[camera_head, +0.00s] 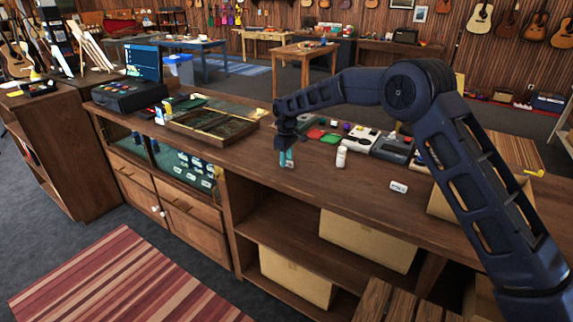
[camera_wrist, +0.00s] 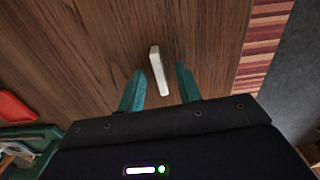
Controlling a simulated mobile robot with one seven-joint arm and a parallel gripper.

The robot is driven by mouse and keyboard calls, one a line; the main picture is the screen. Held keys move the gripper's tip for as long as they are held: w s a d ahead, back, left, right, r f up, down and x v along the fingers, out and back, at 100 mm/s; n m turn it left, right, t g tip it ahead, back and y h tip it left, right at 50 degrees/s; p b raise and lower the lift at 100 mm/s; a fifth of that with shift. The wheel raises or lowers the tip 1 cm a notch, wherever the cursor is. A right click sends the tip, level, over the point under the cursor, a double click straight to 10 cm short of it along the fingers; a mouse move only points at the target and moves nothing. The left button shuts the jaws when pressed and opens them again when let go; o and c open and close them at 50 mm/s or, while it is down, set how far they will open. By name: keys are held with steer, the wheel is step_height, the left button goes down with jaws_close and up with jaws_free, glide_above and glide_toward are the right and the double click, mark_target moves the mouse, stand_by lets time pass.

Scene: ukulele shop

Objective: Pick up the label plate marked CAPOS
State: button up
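My gripper (camera_head: 287,160) points down over the wooden counter, with its teal fingers low near the counter's front part. In the wrist view, my gripper (camera_wrist: 161,75) is open. A narrow white plate (camera_wrist: 158,70) shows between and just beyond its fingertips, apart from both fingers; no lettering shows on it. In the head view the fingers largely hide that spot. Another small white plate (camera_head: 399,187) with dark marking lies on the counter further right; its word is too small to read.
A white bottle (camera_head: 341,157) stands on the counter right of my gripper. Red (camera_head: 314,134) and green (camera_head: 330,138) items and several devices lie behind it. The counter's front edge drops to a striped rug (camera_head: 120,280).

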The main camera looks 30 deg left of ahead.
jaws_close()
steer(key=shift+r, duration=0.1)
